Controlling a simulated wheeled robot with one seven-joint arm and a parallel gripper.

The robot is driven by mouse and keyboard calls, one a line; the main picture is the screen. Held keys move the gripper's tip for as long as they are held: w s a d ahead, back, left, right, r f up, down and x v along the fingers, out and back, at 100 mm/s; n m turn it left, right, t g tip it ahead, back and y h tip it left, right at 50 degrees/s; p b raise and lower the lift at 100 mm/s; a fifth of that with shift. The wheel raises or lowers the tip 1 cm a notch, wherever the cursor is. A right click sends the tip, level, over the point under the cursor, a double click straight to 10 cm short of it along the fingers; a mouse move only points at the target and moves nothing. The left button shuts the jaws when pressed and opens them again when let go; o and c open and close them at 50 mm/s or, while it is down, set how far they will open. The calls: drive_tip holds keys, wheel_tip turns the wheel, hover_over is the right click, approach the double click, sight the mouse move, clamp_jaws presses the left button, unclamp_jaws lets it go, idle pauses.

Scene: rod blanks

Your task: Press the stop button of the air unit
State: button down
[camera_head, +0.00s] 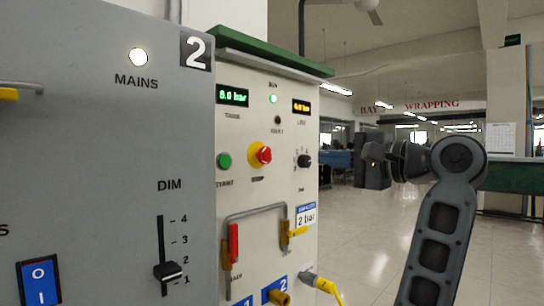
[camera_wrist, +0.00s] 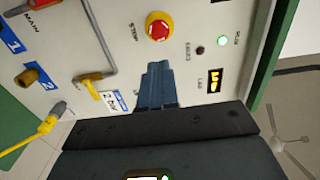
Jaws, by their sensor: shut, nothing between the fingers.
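The air unit is a cream panel (camera_head: 240,120) with a green top, left of centre in the head view. Its stop button (camera_head: 261,154) is a red knob on a yellow base, below the lamps; in the wrist view the stop button (camera_wrist: 159,27) is at the top centre. A green start button (camera_head: 224,160) is left of it. My gripper (camera_head: 368,153) is right of the panel in the head view, apart from it. In the wrist view my gripper (camera_wrist: 157,68) has its fingers together and empty, appearing just below the stop button and hiding part of the panel.
A grey cabinet (camera_head: 100,190) with a MAINS lamp and DIM slider stands at the left. The panel carries a lit green lamp (camera_head: 273,99), a black knob (camera_head: 304,160), a bent pipe with a red handle (camera_head: 233,243), and yellow fittings. Open floor lies to the right.

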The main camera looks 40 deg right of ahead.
sight(269, 155)
drive_tip(key=w, duration=0.4)
drive_tip(key=w+p, duration=0.1)
drive_tip(key=w, duration=0.4)
drive_tip(key=w+p, duration=0.1)
drive_tip(key=w, duration=0.4)
drive_tip(key=shift+a, duration=0.25)
